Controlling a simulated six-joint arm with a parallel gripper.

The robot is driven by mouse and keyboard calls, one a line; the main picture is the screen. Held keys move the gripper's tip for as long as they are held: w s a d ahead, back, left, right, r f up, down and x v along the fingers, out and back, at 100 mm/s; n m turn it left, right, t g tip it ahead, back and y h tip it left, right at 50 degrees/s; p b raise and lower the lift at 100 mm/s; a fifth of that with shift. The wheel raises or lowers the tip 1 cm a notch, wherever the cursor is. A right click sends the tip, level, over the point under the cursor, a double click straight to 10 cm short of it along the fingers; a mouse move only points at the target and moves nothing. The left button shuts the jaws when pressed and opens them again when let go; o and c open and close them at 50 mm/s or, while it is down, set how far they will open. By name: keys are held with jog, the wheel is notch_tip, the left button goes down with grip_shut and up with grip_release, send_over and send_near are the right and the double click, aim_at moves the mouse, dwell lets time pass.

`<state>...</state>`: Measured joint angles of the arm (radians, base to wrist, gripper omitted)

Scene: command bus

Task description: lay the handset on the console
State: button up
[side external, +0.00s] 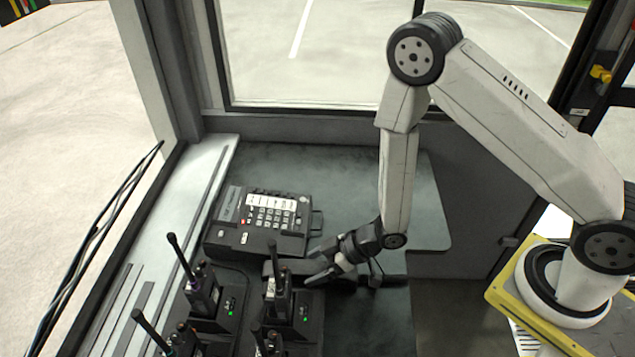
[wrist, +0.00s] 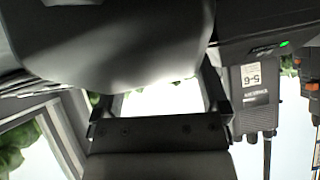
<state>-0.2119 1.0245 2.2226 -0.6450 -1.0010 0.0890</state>
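The console (side external: 262,222) is a dark desk unit with a light keypad, lying on the desk left of my gripper. My gripper (side external: 310,267) is low over the desk, just right of and in front of the console, with its fingers pointing left and apart. In the wrist view my gripper (wrist: 160,108) also shows its fingers spread, with a bright gap between them. A large smooth dark grey rounded body (wrist: 115,45) fills the top of that view, very close; I cannot tell whether it is the handset. The handset is not clearly made out in the side view.
Several radios with upright antennas stand in chargers in front of the console, one close to my gripper (side external: 278,290). A radio with a label (wrist: 255,90) is at right in the wrist view. Windows and a sill (side external: 185,210) bound the desk. The desk behind the console is clear.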

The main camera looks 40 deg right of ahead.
jog(key=shift+r, duration=0.1)
dwell(0.3)
jog(key=shift+r, duration=0.1)
jog(key=shift+s+d+r, duration=0.3)
jog(key=shift+d+r, duration=0.15)
jog(key=shift+d, duration=0.05)
jog(key=v, duration=1)
jog(key=shift+s+r, duration=0.15)
jog(key=shift+d, duration=0.1)
